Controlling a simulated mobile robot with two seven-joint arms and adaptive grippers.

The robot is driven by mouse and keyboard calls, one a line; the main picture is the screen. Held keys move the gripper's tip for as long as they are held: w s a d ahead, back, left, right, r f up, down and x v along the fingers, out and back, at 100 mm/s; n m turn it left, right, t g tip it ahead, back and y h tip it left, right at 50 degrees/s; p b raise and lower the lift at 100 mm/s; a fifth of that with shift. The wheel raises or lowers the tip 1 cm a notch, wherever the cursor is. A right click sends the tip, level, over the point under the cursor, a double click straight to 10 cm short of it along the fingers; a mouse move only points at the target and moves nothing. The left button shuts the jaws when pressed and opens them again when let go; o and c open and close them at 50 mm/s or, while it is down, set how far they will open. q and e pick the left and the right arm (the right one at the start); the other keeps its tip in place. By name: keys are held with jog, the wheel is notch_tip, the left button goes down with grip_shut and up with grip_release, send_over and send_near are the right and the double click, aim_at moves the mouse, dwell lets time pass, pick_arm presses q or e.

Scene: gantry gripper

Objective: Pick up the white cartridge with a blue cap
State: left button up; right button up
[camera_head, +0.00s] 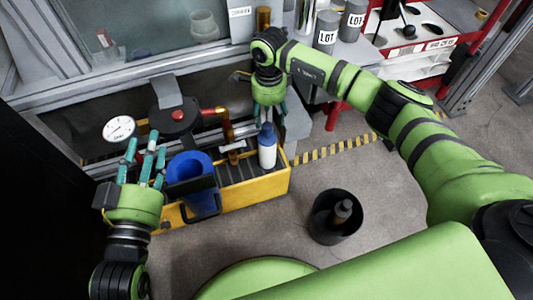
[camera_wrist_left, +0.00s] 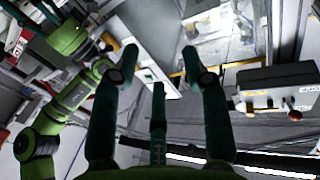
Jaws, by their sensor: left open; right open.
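The white cartridge with a blue cap (camera_head: 267,152) stands upright at the right end of a yellow crate (camera_head: 270,187). My right gripper (camera_head: 270,112) is open just above and behind the cap in the head view. Its fingers point down, and I cannot tell whether one touches the cap. My left gripper (camera_head: 147,152) is open and empty at the crate's left end, fingers pointing up. Its open fingers also show in the left wrist view (camera_wrist_left: 160,65). The cartridge is not discernible in the left wrist view.
A dial gauge (camera_head: 119,129) and a dark valve with a red knob (camera_head: 177,115) stand behind. A black bin (camera_head: 335,217) holding a dark bottle (camera_head: 343,210) stands on open floor. LOT-marked containers (camera_head: 327,30) stand at back.

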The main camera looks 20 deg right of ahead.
aim_at(267, 125)
jog(key=shift+a+f, duration=0.1)
jog(key=shift+f, duration=0.3)
jog(key=f+b, duration=0.1)
jog(key=f, duration=0.1)
jog(key=f+b, duration=0.1)
jog(key=f, duration=0.1)
jog(key=shift+w+f, duration=0.2)
jog(key=shift+f, duration=0.15)
pick_arm(q)
jog(key=s+d+r+m+t+h, duration=0.2)
jog(key=s+r+t+h, duration=0.3)
jog(key=r, duration=0.6)
jog(key=shift+t, duration=0.4)
jog(key=shift+d, duration=0.1)
pick_arm(e)
jog(key=shift+c, duration=0.4)
jog(key=c, duration=1.1)
